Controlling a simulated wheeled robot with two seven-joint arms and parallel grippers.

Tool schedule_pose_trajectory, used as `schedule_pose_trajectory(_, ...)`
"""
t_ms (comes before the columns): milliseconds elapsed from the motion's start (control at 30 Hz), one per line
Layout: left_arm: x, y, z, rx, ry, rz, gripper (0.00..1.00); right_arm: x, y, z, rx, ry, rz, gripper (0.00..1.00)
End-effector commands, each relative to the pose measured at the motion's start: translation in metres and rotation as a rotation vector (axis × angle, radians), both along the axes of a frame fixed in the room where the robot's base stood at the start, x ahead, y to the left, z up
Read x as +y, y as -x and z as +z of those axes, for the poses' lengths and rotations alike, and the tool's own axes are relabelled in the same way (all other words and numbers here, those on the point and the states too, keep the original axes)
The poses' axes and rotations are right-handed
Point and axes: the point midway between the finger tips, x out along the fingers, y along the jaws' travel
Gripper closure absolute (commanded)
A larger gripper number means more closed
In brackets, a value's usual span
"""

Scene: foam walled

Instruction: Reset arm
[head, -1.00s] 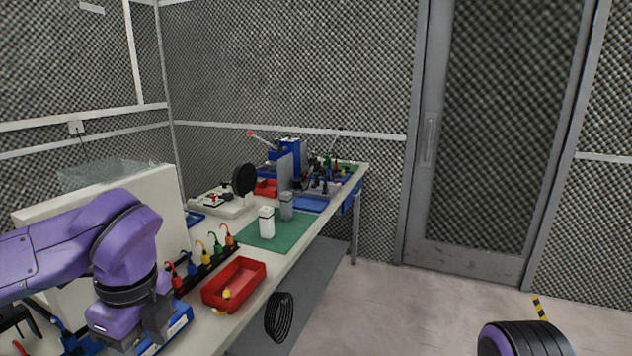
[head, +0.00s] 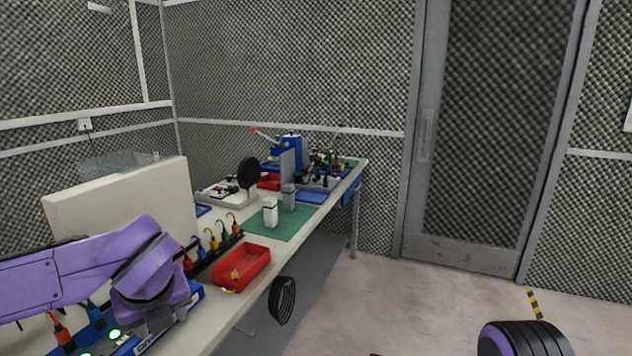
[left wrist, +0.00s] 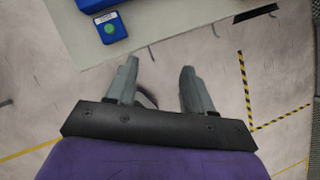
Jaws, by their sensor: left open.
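My left arm comes in from the left in the head view, over the near end of the bench. Its gripper is hidden there behind the purple wrist. My right gripper is not in view; only a dark ribbed, purple-edged part of my right arm shows at the bottom right of the head view.
The bench (head: 322,215) runs back toward the door (head: 480,140). On it are a red tray (head: 243,268), a green mat (head: 293,222), a white block (head: 270,212) and a grey block (head: 289,197). A black coil (head: 283,300) hangs at its edge. Floor on the right is clear.

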Motion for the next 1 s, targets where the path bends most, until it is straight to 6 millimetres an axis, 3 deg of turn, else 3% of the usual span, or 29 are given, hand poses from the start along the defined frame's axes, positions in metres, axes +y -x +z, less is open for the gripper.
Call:
schedule_pose_trajectory(200, -0.007, -0.037, -0.08, 0.039, -0.5, -0.636, 0.48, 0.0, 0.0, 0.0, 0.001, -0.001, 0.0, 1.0)
schedule_pose_trajectory(267, -0.013, -0.039, -0.114, 0.093, -0.654, -0.856, 0.48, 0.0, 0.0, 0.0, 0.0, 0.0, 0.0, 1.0)
schedule_pose_trajectory(367, -0.023, -0.026, -0.182, 0.218, -0.905, -1.28, 0.48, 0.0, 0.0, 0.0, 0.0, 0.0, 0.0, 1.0)
schedule_pose_trajectory(467, -0.029, 0.008, -0.251, 0.351, -1.09, -1.711, 0.48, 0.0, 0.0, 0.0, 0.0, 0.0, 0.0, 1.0)
schedule_pose_trajectory(600, -0.021, 0.079, -0.33, 0.515, -1.206, -2.25, 0.48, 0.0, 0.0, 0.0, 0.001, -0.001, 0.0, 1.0)
schedule_pose_trajectory(700, -0.002, 0.14, -0.37, 0.614, -1.195, -2.575, 0.48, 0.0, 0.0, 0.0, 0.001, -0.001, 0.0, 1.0)
schedule_pose_trajectory(833, 0.032, 0.205, -0.397, 0.749, -1.112, -2.827, 0.48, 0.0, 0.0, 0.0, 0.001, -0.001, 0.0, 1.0)
schedule_pose_trajectory(867, 0.039, 0.215, -0.4, -0.773, 1.079, 2.826, 0.48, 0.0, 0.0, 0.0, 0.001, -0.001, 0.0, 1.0)
schedule_pose_trajectory(933, 0.051, 0.234, -0.406, -0.801, 1.006, 2.784, 0.48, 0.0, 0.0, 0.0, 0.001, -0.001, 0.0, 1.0)
schedule_pose_trajectory(1000, 0.05, 0.246, -0.41, -0.793, 0.963, 2.769, 0.48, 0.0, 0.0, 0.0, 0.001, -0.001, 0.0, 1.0)
